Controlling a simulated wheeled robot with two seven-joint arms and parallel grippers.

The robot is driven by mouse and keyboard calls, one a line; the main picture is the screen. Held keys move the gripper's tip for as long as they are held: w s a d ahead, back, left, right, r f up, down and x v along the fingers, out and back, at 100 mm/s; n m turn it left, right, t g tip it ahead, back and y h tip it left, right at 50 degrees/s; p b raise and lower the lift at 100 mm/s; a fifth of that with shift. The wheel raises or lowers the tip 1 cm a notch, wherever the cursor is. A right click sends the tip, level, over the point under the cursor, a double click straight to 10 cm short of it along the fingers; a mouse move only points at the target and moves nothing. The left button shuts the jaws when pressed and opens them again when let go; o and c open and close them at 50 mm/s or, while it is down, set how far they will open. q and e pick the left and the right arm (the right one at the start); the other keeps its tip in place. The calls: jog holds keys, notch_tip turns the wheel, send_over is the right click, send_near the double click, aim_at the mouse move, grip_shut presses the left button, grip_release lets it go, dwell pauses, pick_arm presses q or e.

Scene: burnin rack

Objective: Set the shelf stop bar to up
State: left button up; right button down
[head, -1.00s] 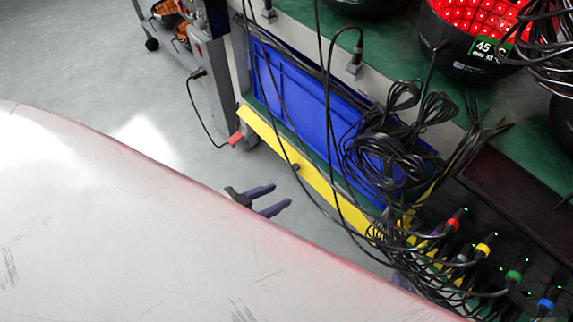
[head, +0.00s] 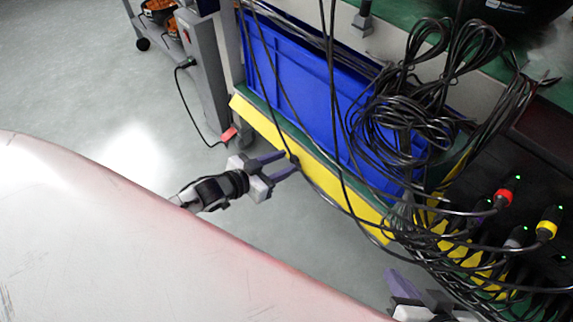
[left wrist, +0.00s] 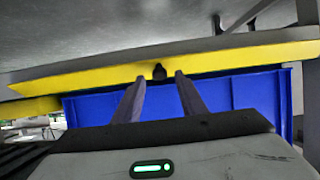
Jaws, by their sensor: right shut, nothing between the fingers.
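The yellow shelf stop bar (head: 330,196) runs along the front edge of the shelf, in front of the blue bin, with a small black knob (left wrist: 159,72) on it. My left gripper (head: 290,162) is open at the bar. In the left wrist view its fingertips (left wrist: 160,76) lie on either side of the knob, with gaps showing. I cannot tell how far the tips reach past the knob. My right gripper (head: 402,286) is partly in view at the bottom right, shut and empty, below the cables. Cables hide the bar's right end.
The blue bin (head: 290,75) sits behind the bar. Black cables (head: 410,120) hang in loops over the bin and bar. Plugs with red (head: 503,197) and yellow (head: 547,229) collars are at the right. A grey cart (head: 205,75) stands at the left.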

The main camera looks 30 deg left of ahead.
pick_arm(q)
jog(key=shift+w+d+f, duration=0.15)
jog(key=shift+w, duration=0.35)
grip_shut()
